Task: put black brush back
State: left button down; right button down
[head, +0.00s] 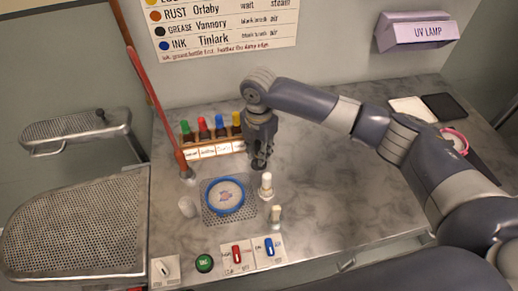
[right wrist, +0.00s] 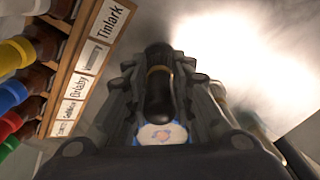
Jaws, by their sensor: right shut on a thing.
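My right gripper (head: 259,160) points down over the counter, just right of the bottle rack. It is shut on the black brush (right wrist: 158,92), which shows between the fingers in the right wrist view as a dark rounded handle with a thin gold band. In the head view the brush is mostly hidden by the fingers, and I cannot tell whether its lower end touches anything. A pale brush-like piece (head: 266,185) stands upright just below the gripper in the picture, and a second one (head: 276,214) stands nearer the front. My left gripper is not in view.
A wooden rack (head: 216,150) of bottles with coloured caps stands left of the gripper. A blue hoop (head: 226,197) with stained cloth lies on a perforated plate.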

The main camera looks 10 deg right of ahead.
jog(key=shift+f+p, duration=0.15)
jog(key=shift+p, duration=0.15)
dwell(0.4)
jog(key=shift+f, duration=0.2)
dwell(0.4)
jog(key=shift+f, duration=0.35)
jog(key=shift+f+p, duration=0.2)
jog(key=shift+p, duration=0.1)
dwell(0.4)
jog(key=c, duration=1)
grip_release()
jog(key=shift+r, duration=0.15)
